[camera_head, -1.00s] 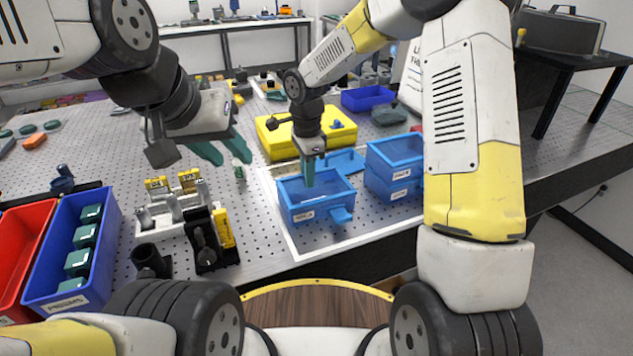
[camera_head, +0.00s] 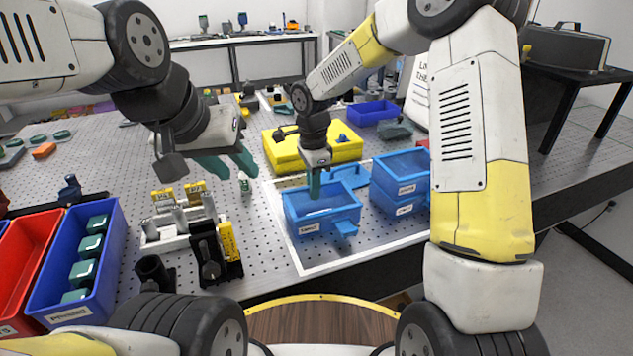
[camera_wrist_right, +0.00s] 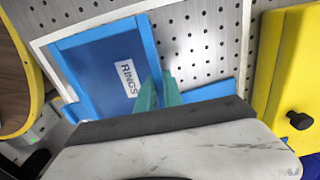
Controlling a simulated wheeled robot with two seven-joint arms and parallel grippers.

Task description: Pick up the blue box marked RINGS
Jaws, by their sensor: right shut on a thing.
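The blue open-topped box (camera_head: 322,222) stands within a white-outlined area at the front of the perforated table. Its front label is too small to read in the head view. In the right wrist view, the blue box (camera_wrist_right: 95,75) bears a white RINGS label (camera_wrist_right: 126,78). My right gripper (camera_head: 314,190) points down at this box and is shut on its wall; its green fingers also show in the right wrist view (camera_wrist_right: 158,92). Whether the box touches the table is unclear. My left gripper (camera_head: 228,165) is open and empty, above the table left of the box.
Two stacked blue boxes (camera_head: 404,184) stand just right of the gripped box. A yellow box (camera_head: 285,153) lies behind it. A holder with black and yellow parts (camera_head: 215,255) is at the left. A blue bin of green blocks (camera_head: 45,285) and a red bin (camera_head: 20,262) stand further left.

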